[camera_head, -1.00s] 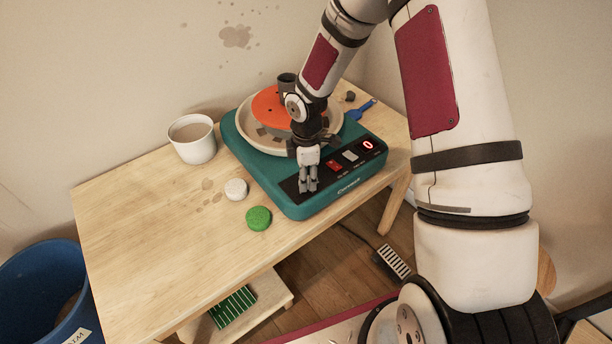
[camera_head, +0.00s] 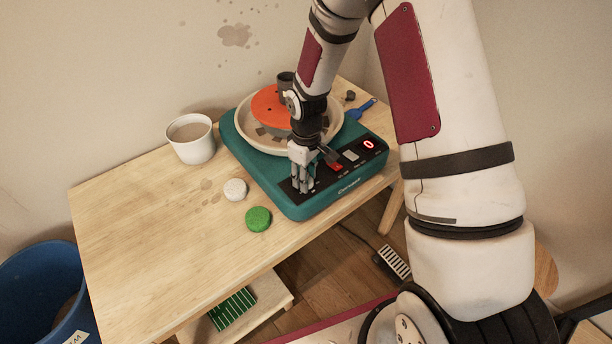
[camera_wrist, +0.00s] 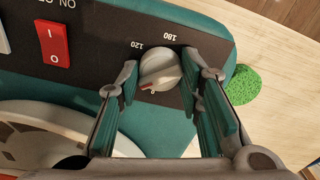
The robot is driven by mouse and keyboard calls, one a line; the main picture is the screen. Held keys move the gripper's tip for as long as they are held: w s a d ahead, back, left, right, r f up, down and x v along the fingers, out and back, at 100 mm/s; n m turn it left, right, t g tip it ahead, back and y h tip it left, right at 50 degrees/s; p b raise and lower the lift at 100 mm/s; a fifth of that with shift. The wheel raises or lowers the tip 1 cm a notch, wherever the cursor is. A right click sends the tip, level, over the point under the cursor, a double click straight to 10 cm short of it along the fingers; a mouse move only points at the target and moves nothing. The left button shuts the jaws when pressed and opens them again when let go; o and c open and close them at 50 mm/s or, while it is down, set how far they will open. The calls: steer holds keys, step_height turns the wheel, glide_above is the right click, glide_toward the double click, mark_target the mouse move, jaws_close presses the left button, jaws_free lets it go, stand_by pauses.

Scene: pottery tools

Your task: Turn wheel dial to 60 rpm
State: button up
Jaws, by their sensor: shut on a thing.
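The teal pottery wheel (camera_head: 322,209) stands on the wooden table with a black control panel along its front. Its grey dial (camera_wrist: 160,68) sits at the panel's end, with printed 120 and 180 showing near it; its red mark points toward the lower left in the wrist view. My gripper (camera_head: 302,187) reaches down over the dial, its fingers closed on either side of it (camera_wrist: 161,76). In the head view the fingers hide the dial. The red digital display (camera_head: 369,144) reads 0. A red rocker switch (camera_wrist: 53,44) is on the same panel.
A white cup (camera_head: 191,139) stands behind left on the table. A white round piece (camera_head: 235,189) and a green sponge (camera_head: 258,219) lie left of the wheel. A blue-handled tool (camera_head: 361,109) lies at the back right. The table's left part is clear.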

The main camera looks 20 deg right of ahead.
steer(key=shift+m, duration=0.9)
steer(key=o, duration=1.2)
step_height(320, 180, up, 12)
steer(key=shift+f, duration=0.1)
